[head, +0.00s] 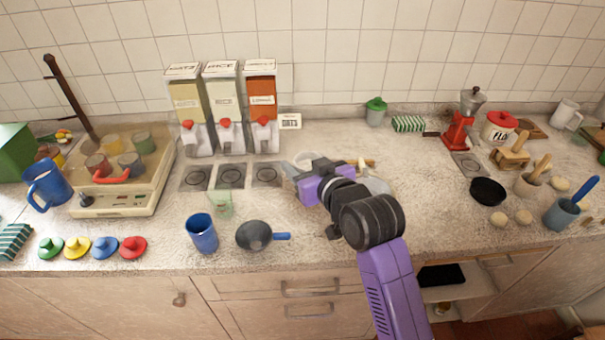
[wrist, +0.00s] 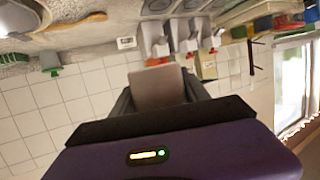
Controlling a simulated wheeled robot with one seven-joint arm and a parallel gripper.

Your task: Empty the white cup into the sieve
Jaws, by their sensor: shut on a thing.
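My gripper (head: 300,172) is above the middle of the counter and shut on a pale thing, which looks like the white cup (head: 304,158). In the head view my gripper hides most of the cup. In the wrist view its pale side (wrist: 158,87) shows between the fingers; its contents are hidden. A dark grey round bowl with a short blue handle, which looks like the sieve (head: 253,236), lies near the counter's front edge, to the left and front of my gripper. Its mesh is too small to make out.
A blue cup (head: 202,233) and a greenish clear glass (head: 221,204) stand left of the grey bowl. Dispensers (head: 224,110) stand at the back wall. A pale rounded thing (head: 374,184) lies right of my gripper. Counter between it and the black pan (head: 488,191) is mostly clear.

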